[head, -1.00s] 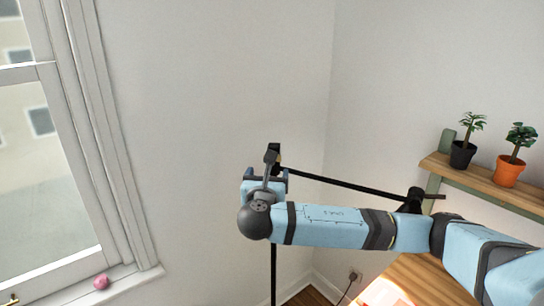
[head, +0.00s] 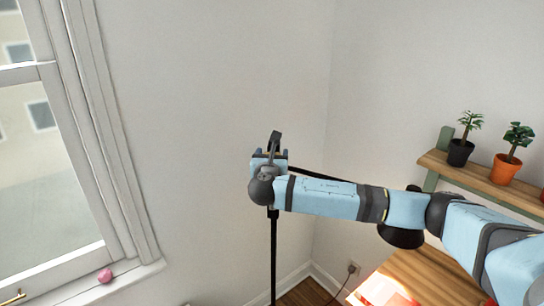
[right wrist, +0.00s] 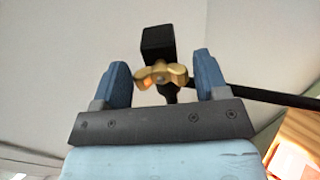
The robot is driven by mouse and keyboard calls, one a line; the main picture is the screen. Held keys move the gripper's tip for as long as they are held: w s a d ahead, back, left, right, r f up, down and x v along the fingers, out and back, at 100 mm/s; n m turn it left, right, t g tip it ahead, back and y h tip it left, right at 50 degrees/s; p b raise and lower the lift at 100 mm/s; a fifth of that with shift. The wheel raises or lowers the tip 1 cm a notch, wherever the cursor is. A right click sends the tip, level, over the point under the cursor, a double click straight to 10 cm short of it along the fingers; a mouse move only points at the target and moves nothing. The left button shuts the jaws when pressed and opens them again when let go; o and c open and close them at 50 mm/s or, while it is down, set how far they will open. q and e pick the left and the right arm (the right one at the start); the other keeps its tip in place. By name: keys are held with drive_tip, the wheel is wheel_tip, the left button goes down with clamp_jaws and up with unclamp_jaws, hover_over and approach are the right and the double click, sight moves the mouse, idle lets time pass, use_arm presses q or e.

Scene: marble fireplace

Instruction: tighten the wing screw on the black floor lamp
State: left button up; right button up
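The black floor lamp shows in the head view as an upright pole (head: 273,255), with a boom running right behind my arm and a black shade (head: 402,236) below my arm. My right gripper (head: 270,153) is at the top of the pole. In the right wrist view, the brass wing screw (right wrist: 161,75) sits in front of the lamp's black joint block (right wrist: 158,42). My right gripper (right wrist: 162,78) is open, its blue fingers on either side of the screw, with gaps between. The screw is hidden in the head view. My left gripper is out of view.
A wooden surface (head: 428,273) lies below my arm. A window with a pink ball (head: 105,275) on its sill is at left. Bare wall surrounds the pole top.

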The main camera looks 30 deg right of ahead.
drive_tip(key=c, duration=0.6)
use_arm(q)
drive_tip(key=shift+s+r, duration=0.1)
use_arm(e)
drive_tip(key=shift+o, duration=0.2)
